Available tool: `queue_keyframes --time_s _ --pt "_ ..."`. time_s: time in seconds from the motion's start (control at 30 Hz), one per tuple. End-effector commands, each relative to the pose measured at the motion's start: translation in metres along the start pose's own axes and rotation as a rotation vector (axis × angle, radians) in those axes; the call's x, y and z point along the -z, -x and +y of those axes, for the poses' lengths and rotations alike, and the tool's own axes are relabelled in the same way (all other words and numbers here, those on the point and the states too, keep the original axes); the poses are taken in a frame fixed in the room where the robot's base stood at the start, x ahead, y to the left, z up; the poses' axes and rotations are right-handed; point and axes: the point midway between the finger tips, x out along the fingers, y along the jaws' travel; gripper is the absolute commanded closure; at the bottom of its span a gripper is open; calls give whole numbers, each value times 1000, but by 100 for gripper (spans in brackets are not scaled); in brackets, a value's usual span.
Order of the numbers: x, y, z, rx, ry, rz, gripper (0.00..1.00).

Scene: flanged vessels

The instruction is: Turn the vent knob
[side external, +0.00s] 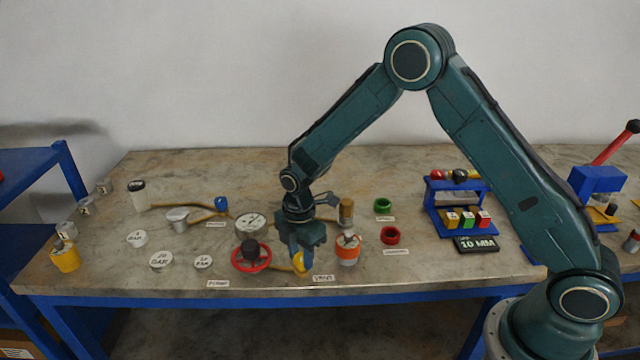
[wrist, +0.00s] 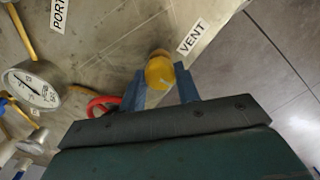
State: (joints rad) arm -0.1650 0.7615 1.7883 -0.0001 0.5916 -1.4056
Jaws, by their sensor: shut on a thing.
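The vent knob is yellow and sits near the front edge of the bench, by the label reading VENT (wrist: 193,37). In the wrist view the yellow knob (wrist: 159,72) lies between the two blue fingers of my gripper (wrist: 162,84). My gripper is shut on it. In the side external view my gripper (side external: 301,262) points down over the knob (side external: 299,262), and its fingers partly hide the knob. The VENT label (side external: 323,278) lies just right of it.
A red handwheel (side external: 251,258) is close on the left. An orange and white vessel (side external: 348,249) stands close on the right. A round gauge (side external: 251,224) is behind. Green (side external: 383,205) and red (side external: 390,235) rings lie farther right. The bench's front edge (side external: 290,299) is near.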

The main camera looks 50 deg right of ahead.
Motion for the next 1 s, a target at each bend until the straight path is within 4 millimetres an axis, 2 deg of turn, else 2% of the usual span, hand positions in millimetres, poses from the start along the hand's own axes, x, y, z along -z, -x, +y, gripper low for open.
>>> queue_keyframes --time_s 0.47,1.0 --pt "0 0 0 0 -107 0 91" --pt "0 1 0 0 -555 0 91"
